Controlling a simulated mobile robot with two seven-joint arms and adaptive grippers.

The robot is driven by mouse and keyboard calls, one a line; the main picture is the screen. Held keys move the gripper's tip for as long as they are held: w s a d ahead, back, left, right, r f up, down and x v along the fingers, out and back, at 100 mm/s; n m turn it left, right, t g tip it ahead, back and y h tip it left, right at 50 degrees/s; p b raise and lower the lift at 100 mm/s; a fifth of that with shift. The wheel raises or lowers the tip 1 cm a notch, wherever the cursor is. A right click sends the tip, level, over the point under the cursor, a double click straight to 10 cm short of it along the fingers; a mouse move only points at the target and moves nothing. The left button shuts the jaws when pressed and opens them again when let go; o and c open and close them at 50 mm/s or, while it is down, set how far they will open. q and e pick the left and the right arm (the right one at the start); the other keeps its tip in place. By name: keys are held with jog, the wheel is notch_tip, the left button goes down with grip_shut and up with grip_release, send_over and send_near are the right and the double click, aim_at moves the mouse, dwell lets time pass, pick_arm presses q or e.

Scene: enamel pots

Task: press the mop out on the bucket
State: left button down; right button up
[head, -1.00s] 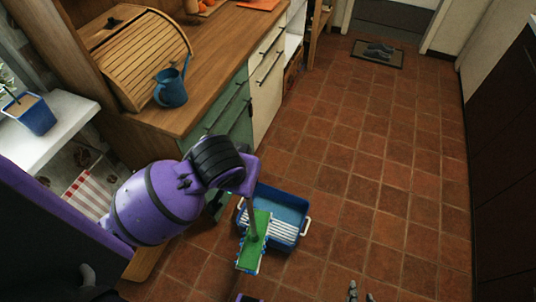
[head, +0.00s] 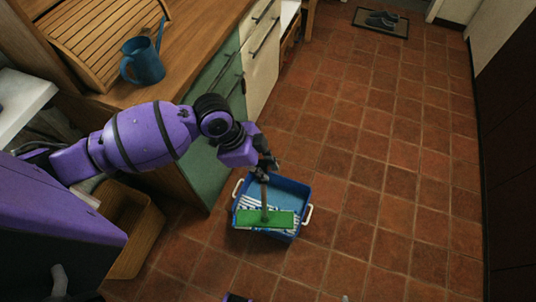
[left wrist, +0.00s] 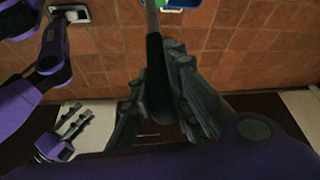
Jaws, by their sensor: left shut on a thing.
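The mop has a flat green head (head: 265,218) and a thin handle (head: 264,196). In the head view the head lies crosswise over the white slatted part (head: 253,203) of the blue bucket (head: 290,190), near its front edge. I cannot tell how firmly it touches the slats. My left gripper (head: 265,170) is shut on the mop handle above the bucket. The left wrist view shows the dark grip of the handle (left wrist: 156,65) between the fingers. My right gripper (left wrist: 74,121) shows at the left of that view, empty with its fingers apart.
A green cabinet (head: 215,150) stands left of the bucket, with a blue watering can (head: 143,62) on its counter. A wooden box (head: 140,232) is on the floor at the left. The tiled floor (head: 385,190) to the right is clear. A mat with shoes (head: 382,20) lies far back.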

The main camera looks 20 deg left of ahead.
pick_arm(q)
jog(key=w+f+m+g+b, duration=0.1)
jog(key=w+f+m+b, duration=0.2)
jog(key=w+f+b, duration=0.2)
notch_tip(320, 180, down, 6)
jog(key=a+b, duration=0.1)
jog(key=b, duration=0.2)
jog(key=shift+w+r+m+g, duration=0.2)
jog(key=shift+m+g, duration=0.1)
jog(key=shift+m, duration=0.1)
dwell(0.7)
jog(key=shift+f+b, duration=0.3)
jog(key=shift+f, duration=0.1)
dwell(0.5)
dwell(0.5)
jog(key=shift+s, duration=0.1)
